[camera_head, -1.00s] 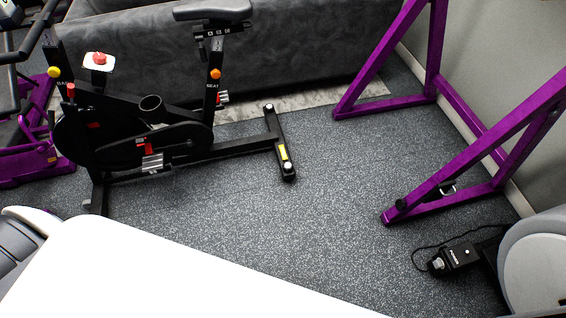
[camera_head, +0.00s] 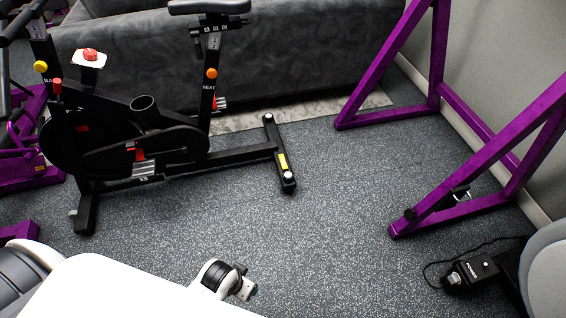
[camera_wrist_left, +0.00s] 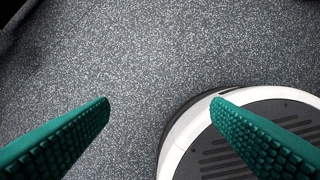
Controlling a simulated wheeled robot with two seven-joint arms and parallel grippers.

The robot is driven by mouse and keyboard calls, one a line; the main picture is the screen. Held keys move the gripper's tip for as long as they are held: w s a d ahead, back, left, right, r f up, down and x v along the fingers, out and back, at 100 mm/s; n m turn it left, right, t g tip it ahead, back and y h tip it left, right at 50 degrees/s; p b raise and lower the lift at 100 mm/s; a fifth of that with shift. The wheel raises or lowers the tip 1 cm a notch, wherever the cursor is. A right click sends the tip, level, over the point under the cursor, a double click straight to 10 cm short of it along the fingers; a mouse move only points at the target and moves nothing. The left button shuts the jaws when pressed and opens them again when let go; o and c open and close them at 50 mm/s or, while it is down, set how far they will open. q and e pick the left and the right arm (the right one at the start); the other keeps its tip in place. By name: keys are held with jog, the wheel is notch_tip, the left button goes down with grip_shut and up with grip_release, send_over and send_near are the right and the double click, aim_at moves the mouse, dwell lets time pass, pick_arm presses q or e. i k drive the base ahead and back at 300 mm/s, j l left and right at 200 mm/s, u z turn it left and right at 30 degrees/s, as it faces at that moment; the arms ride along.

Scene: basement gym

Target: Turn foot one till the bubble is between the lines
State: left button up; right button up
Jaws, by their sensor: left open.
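The black exercise bike (camera_head: 150,140) stands upright at the upper left in the head view. Its rear crossbar (camera_head: 275,141) carries a yellow level strip (camera_head: 283,161). The bubble and lines are too small to make out. A pale round-topped foot (camera_head: 288,177) is at the near end of the bar, and another foot (camera_head: 268,118) is at the far end. I cannot read which is foot one. My left gripper (camera_wrist_left: 161,101) has green ribbed fingers, open and empty above bare floor in the left wrist view, touching nothing. My right gripper is out of view.
A purple frame (camera_head: 470,210) stands at right by the wall. A black box marked POWER (camera_head: 475,270) with a cable lies on the floor at lower right. A grey sofa (camera_head: 300,60) is behind the bike. The speckled floor (camera_head: 330,220) between is clear.

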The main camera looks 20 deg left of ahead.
aim_at(288, 176)
jog(key=i+j, duration=0.25)
jog(key=i, duration=0.25)
jog(key=i+j, duration=0.25)
jog(key=i, duration=0.2)
